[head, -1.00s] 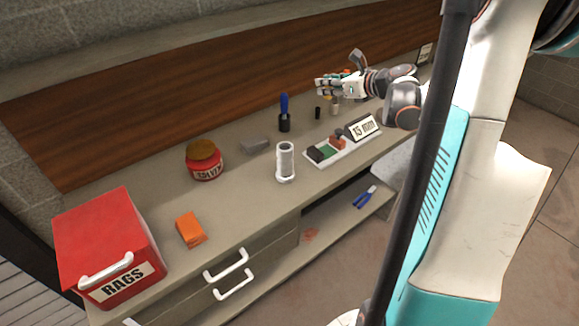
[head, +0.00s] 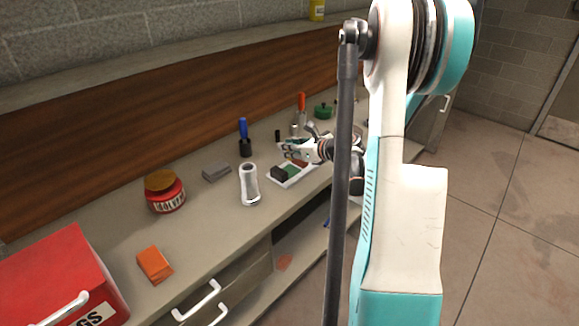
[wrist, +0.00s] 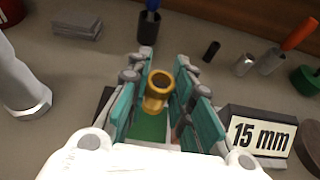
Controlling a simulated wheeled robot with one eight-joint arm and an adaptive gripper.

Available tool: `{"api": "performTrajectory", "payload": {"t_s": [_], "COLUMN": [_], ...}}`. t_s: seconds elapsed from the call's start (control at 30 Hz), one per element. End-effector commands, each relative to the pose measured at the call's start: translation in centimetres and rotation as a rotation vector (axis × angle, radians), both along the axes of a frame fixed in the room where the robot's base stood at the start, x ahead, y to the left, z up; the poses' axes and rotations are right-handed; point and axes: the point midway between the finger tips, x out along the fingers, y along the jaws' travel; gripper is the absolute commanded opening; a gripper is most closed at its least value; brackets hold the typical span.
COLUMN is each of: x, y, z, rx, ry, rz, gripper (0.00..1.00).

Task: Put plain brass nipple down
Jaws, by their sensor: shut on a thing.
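The plain brass nipple (wrist: 157,95) is a short gold-coloured tube with a flared, open top, and it shows between my fingers in the wrist view. My gripper (wrist: 163,68) is shut on it, with the teal finger pads on both sides. In the head view my gripper (head: 285,151) is over the back part of a small white tray (head: 292,182) on the bench. A green area (wrist: 151,127) of the tray shows below the nipple. The nipple cannot be made out in the head view, and its height above the tray is unclear.
A "15 mm" sign (wrist: 263,133) stands at the tray's right. Behind are a brush holder (wrist: 145,28), a black cylinder (wrist: 211,51) and grey cups (wrist: 243,65). A white-grey cylinder (head: 249,187) stands left of the tray.

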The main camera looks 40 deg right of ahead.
Motion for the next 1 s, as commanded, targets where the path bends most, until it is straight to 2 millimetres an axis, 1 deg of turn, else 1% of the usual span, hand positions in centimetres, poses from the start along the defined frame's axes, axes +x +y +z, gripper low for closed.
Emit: {"api": "performTrajectory", "payload": {"t_s": [0.03, 0.23, 0.4, 0.5, 0.77, 0.9, 0.93, 1.0], "x": [0.0, 0.0, 0.0, 0.0, 0.0, 0.0, 0.0, 0.0], "y": [0.0, 0.0, 0.0, 0.0, 0.0, 0.0, 0.0, 0.0], "z": [-0.6, -1.7, -4.3, -5.2, -5.2, -5.6, -5.5, -5.4], "rx": [0.0, 0.0, 0.0, 0.0, 0.0, 0.0, 0.0, 0.0], "ry": [0.0, 0.0, 0.0, 0.0, 0.0, 0.0, 0.0, 0.0], "rz": [0.0, 0.0, 0.0, 0.0, 0.0, 0.0, 0.0, 0.0], "gripper": [0.0, 0.0, 0.0, 0.0, 0.0, 0.0, 0.27, 0.29]}}
